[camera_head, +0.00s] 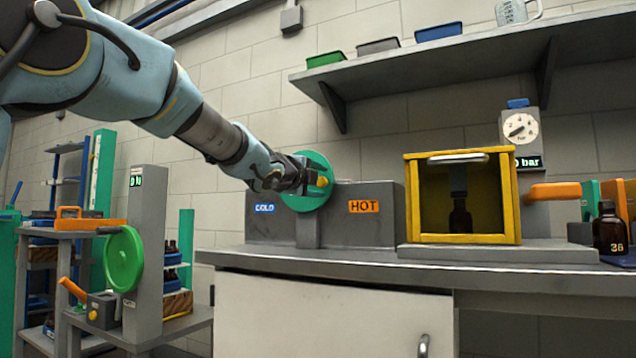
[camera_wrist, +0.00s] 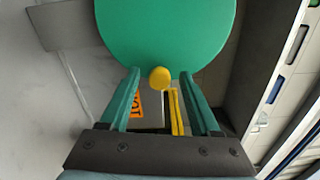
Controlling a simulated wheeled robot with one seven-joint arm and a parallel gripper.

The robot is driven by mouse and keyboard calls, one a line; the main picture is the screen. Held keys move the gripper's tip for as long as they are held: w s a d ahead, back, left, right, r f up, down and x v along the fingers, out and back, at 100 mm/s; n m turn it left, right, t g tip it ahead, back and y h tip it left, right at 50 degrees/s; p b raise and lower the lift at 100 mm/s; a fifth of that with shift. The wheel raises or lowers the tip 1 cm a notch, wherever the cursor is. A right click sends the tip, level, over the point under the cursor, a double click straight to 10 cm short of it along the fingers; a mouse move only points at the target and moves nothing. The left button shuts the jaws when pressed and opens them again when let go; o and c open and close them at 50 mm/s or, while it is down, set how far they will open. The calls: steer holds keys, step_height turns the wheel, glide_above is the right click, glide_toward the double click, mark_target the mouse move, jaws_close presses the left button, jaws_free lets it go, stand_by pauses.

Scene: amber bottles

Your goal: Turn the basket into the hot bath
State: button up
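A grey double bath has a blue COLD label (camera_head: 264,210) on its left and an orange HOT label (camera_head: 364,206) on its right. A green wheel (camera_head: 318,160) with a yellow knob (camera_head: 322,182) stands upright at its front, between the labels. No basket can be made out; the bath's inside is hidden. My gripper (camera_head: 302,178) reaches the wheel from the left. In the wrist view, its two green fingers are spread, with the knob (camera_wrist: 159,77) between the tips and a gap on each side. The green wheel (camera_wrist: 165,35) fills the space ahead.
A yellow-framed box (camera_head: 410,200) with a dark bottle (camera_head: 460,218) inside stands right of the bath. An orange handle (camera_head: 554,192) and an amber bottle (camera_head: 609,232) are farther right. A shelf (camera_head: 450,62) hangs above. A second stand with a green disc (camera_head: 124,258) is at left.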

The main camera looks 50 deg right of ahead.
steer(key=shift+a, duration=0.1)
steer(key=v, duration=1)
steer(key=shift+a+b, duration=0.3)
steer(key=w+a+f+n+t+y, duration=0.45)
steer(key=w+a+f+n, duration=0.4)
steer(key=w+f, duration=0.3)
steer(key=w+a+f+n+y, duration=0.3)
steer(key=w+a+f+n, duration=0.1)
steer(key=a+f, duration=0.4)
steer(key=w+a+f+n+y, duration=0.45)
steer(key=a+f, duration=0.25)
steer(key=a, duration=0.3)
steer(key=s+a+f+n+g+y, duration=0.25)
steer(key=a+f+n, duration=0.6)
steer(key=a, duration=0.65)
steer(key=s+a+f+n+g+y, duration=0.3)
steer(key=s+a+f+n+g, duration=0.2)
steer(key=s+a+f+n, duration=0.5)
steer(key=s+a+r+m+p, duration=0.1)
steer(key=r+p, duration=1.5)
steer(key=s+a+r+m+p, duration=0.1)
steer(key=a+r+p, duration=0.1)
steer(key=r+p, duration=1.4)
steer(key=shift+p, duration=0.5)
